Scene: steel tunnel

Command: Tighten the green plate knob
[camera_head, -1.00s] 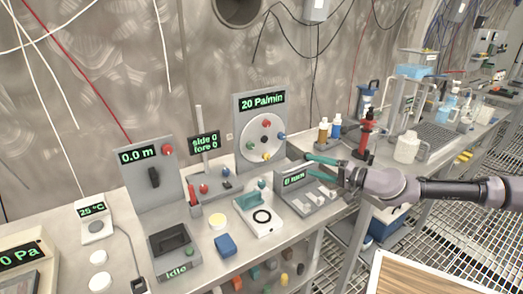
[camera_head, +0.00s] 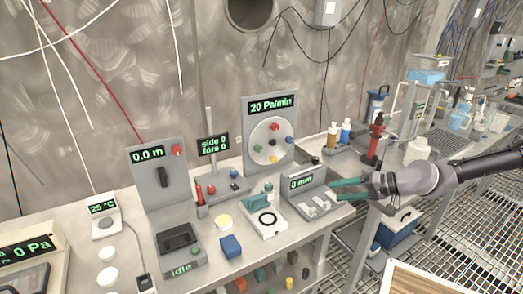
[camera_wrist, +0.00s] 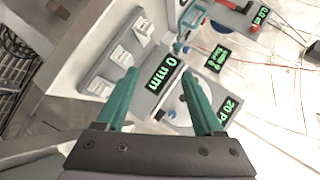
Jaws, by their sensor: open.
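The upright grey plate (camera_head: 252,92) with the "20 Pa/min" display carries a white disc (camera_head: 263,135). Around the disc sit a green knob (camera_head: 258,148) on the left, a red one on top, a blue one on the right and a yellow one at the bottom. My gripper (camera_head: 334,190) has teal fingers, spread apart and empty. It is to the right of and lower than the plate in the head view, by the "0 mm" block, apart from the knob. In the wrist view my gripper (camera_wrist: 158,75) frames the "0 mm" display (camera_wrist: 165,73); a finger partly covers the disc, and I cannot make out the green knob.
The "0 mm" block (camera_head: 300,184) stands right of the plate's foot. A white device with a black ring (camera_head: 267,219) stands in front of the plate. Bottles (camera_head: 332,134) and a red-topped stand (camera_head: 376,138) are behind and right. A grey "0.0 m" panel (camera_head: 150,190) stands left.

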